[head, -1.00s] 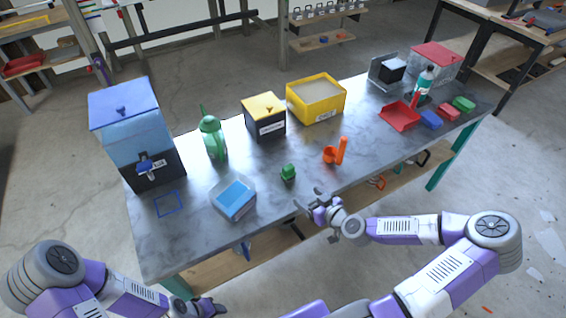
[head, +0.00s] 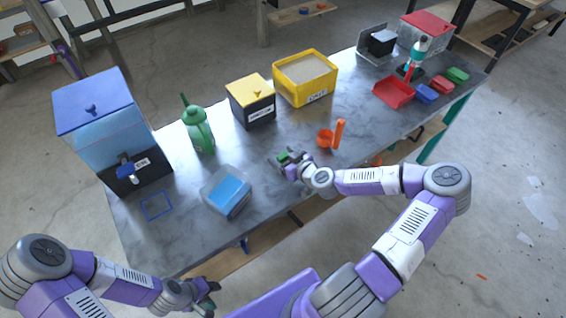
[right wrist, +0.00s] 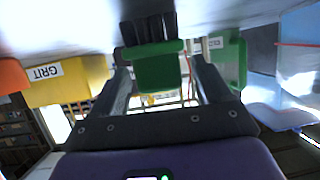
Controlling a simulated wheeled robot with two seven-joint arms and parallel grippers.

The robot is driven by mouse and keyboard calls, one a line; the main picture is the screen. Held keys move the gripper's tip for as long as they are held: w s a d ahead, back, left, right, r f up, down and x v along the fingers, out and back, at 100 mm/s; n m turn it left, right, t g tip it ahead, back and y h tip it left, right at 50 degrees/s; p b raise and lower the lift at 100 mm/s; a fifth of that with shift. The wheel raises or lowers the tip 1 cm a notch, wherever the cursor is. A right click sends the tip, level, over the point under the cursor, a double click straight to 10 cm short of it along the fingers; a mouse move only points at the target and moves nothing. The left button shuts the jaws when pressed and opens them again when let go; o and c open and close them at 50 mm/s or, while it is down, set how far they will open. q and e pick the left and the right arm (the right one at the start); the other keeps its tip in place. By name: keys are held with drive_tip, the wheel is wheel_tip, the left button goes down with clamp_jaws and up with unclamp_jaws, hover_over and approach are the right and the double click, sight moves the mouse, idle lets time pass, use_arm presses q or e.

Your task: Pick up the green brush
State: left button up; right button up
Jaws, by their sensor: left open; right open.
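The green brush (head: 283,157) is on the grey table, partly hidden by my right gripper (head: 290,160) in the head view. In the right wrist view the brush (right wrist: 157,68) shows a green block with black bristles, lying between the two fingers of the right gripper (right wrist: 162,82). The fingers stand apart on either side of it; whether either touches it I cannot tell. My left gripper (head: 205,297) is open and empty in front of the table's near edge.
An orange scoop (head: 325,138) stands close to the right of my right gripper. A clear tub with blue contents (head: 226,192) is to the left. A red dustpan (head: 393,92) is further right.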

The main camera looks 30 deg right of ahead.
drive_tip(key=shift+w, duration=0.1)
drive_tip(key=shift+c, duration=0.2)
drive_tip(key=c, duration=1)
